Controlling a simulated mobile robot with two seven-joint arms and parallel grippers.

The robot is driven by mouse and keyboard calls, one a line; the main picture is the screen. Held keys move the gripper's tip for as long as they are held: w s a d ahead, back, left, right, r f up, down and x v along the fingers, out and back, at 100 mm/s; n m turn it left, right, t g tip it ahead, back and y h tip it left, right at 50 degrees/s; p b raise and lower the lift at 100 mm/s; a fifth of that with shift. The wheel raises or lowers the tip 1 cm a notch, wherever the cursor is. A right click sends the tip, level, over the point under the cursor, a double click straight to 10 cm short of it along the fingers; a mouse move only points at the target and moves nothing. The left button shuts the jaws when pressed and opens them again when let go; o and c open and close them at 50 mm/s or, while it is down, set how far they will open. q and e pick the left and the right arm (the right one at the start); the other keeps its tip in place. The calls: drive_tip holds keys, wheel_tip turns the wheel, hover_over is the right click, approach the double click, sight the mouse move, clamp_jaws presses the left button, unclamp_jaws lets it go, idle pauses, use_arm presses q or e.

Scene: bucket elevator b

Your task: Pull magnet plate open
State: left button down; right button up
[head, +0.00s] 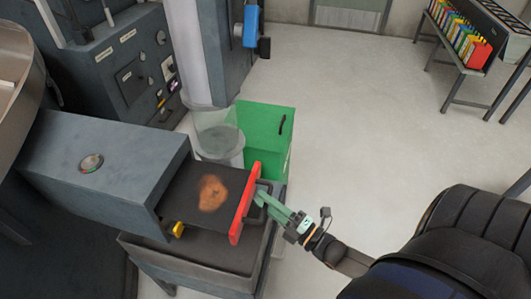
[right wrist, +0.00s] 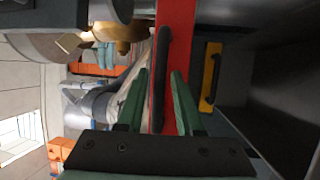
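The magnet plate (head: 238,208) has a red front with a black bar handle (head: 262,186). It stands out from its grey housing (head: 100,165), with a dark tray surface bearing a brown-orange patch (head: 212,193) between them. My right gripper (head: 262,196) is at the handle, its green fingers pointing at the red front. In the right wrist view the handle (right wrist: 159,85) lies between the two fingers (right wrist: 160,75), with a gap showing beside it. The fingers look apart; contact with the handle is unclear. My left gripper is not in view.
A green box (head: 265,130) and a clear cylinder (head: 217,130) stand behind the plate. A yellow part (head: 178,229) sits at the housing's mouth. A bench with coloured folders (head: 462,35) stands far right. The floor (head: 350,120) between is clear.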

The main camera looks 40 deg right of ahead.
drive_tip(key=shift+o, duration=0.7)
drive_tip(key=b+v, duration=0.1)
drive_tip(key=v, duration=1.1)
drive_tip(key=shift+s, duration=0.25)
drive_tip(key=shift+w, duration=0.1)
drive_tip(key=a+f+m+g+h+p, duration=0.1)
drive_tip(key=a+f+m+g, duration=0.3)
drive_tip(key=m, duration=0.5)
drive_tip(key=w+a+f+m+g+h+p, duration=0.1)
drive_tip(key=a+f+m+g, duration=0.3)
drive_tip(key=a+m, duration=0.5)
drive_tip(key=shift+a+f+g+h, duration=0.35)
drive_tip(key=shift+g+h, duration=0.05)
drive_tip(key=shift+g, duration=0.6)
